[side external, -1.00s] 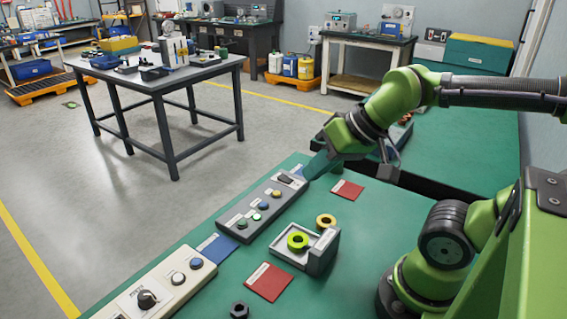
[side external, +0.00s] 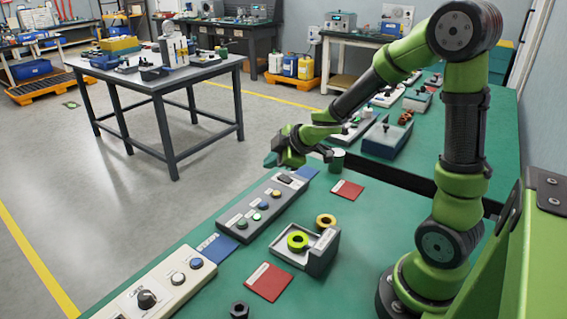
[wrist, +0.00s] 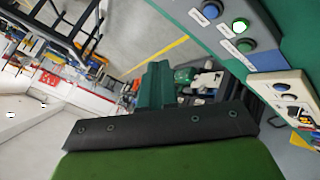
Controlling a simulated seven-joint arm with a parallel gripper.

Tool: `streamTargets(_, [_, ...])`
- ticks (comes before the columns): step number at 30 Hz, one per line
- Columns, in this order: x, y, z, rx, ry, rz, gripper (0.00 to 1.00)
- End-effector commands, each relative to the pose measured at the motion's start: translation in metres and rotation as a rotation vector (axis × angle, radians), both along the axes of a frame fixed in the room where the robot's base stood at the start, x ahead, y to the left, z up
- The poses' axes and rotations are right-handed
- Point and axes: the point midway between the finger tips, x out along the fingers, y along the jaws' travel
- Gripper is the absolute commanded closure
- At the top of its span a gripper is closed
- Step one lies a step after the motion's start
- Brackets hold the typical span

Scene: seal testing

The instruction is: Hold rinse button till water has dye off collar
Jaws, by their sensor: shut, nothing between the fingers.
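A grey button panel (side external: 262,207) lies on the green bench with a black switch, yellow, blue and green buttons and a pale one; its labels are too small to read. The wrist view shows part of the panel (wrist: 205,30) with a blue button, a bright green-white one (wrist: 240,26) and a green one. A yellow-green ring, apparently the collar (side external: 298,241), sits in a grey open tray (side external: 288,258) right of the panel. No water shows on it. My gripper (side external: 271,160) is shut and empty, raised above the panel's far end, apart from the buttons. Its teal fingers show in the wrist view (wrist: 155,85).
A cream control box (side external: 160,288) with a black knob and white and blue buttons stands at the near left. A blue-and-grey box (side external: 388,142) stands farther back.

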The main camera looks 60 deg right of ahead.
Motion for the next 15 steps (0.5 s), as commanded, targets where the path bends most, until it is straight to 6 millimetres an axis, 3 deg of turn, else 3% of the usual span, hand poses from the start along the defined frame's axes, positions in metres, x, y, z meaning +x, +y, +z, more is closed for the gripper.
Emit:
streamTargets(6, [0.002, 0.026, 0.004, 0.008, -0.016, 0.183, 1.00])
streamTargets(15, [0.002, 0.029, 0.004, 0.020, -0.018, 0.184, 1.00])
